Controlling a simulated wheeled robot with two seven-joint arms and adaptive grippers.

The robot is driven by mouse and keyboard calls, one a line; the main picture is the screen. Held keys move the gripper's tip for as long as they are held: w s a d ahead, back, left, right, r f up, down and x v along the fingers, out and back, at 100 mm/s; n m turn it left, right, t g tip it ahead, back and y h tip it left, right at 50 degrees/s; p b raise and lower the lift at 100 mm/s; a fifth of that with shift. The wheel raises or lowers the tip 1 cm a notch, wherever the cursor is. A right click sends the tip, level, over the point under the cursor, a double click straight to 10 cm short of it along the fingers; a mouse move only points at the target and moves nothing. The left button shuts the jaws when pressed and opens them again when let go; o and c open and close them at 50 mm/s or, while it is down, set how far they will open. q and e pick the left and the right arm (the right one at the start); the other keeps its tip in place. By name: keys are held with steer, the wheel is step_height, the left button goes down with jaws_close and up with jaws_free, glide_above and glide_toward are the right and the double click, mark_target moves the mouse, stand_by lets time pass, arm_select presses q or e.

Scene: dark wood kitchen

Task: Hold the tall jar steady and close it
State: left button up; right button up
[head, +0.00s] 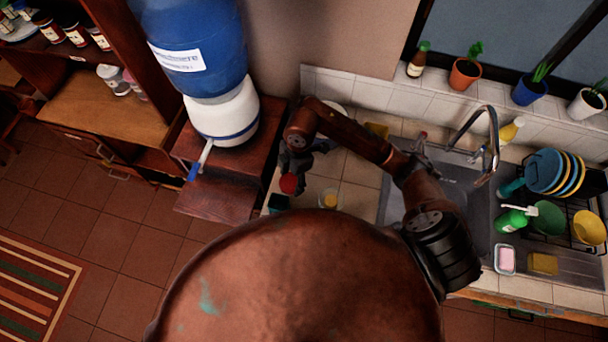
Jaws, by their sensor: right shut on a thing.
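My right gripper (291,170) is over the left end of the tiled counter, at the end of its bent arm. It is shut on a small red round thing (288,184), which looks like a lid. A dark teal container (278,203) stands just below it in the picture, at the counter's edge; I cannot tell whether the two touch. A short glass with yellow contents (328,199) stands to the right. I cannot tell for sure which thing is the tall jar. My left gripper is not in view.
A big blue water jug (195,50) on a white dispenser (225,112) stands close left of the gripper. A sink with a faucet (478,130) and a dish rack with plates (555,172) are on the right. Potted plants (465,74) line the sill.

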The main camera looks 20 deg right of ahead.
steer(key=a, duration=0.1)
steer(key=s+a+r, duration=0.1)
steer(key=a, duration=0.1)
steer(key=a+r, duration=0.1)
steer(key=a, duration=0.1)
steer(key=shift+s+r+b, duration=0.15)
steer(key=shift+s+b, duration=0.15)
steer(key=shift+s, duration=0.05)
